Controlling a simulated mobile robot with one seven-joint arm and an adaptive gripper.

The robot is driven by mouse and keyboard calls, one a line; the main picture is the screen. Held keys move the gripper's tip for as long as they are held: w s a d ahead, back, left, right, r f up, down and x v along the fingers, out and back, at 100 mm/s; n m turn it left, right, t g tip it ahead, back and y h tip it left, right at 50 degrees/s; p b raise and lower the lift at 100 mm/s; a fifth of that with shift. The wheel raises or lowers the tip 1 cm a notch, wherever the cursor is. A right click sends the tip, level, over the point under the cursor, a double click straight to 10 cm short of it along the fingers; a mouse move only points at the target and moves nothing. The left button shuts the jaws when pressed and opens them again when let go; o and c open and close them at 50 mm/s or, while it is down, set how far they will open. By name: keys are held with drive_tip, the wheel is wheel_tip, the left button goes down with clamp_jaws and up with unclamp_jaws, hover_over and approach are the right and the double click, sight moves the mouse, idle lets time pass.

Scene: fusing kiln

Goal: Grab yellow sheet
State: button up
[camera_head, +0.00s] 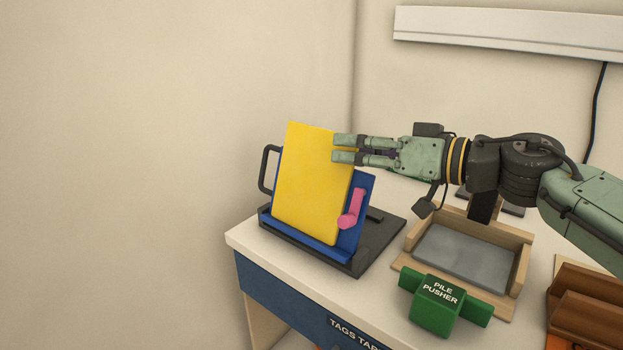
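The yellow sheet (308,190) leans nearly upright, tilted back, on a blue stand (352,235) with a dark base. A pink lever-like part (351,208) sits at the stand's right side, beside the sheet. My gripper (343,148) reaches in from the right at the sheet's upper right edge. Whether the fingertips touch the sheet cannot be told.
A black handle (268,170) shows behind the sheet's left side. A wooden tray (409,259) with a grey floor stands to the right. A green block labelled "PILE PUSHER" (439,303) lies in front of it. Brown wooden pieces (592,302) are at the far right. Walls close off the back.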

sight(329, 155)
drive_tip(key=shift+p+x, duration=0.55)
drive_tip(key=shift+x, duration=2.15)
drive_tip(key=shift+w+d, duration=0.1)
drive_tip(key=shift+w, duration=0.05)
drive_tip(key=shift+c, duration=0.5)
clamp_jaws()
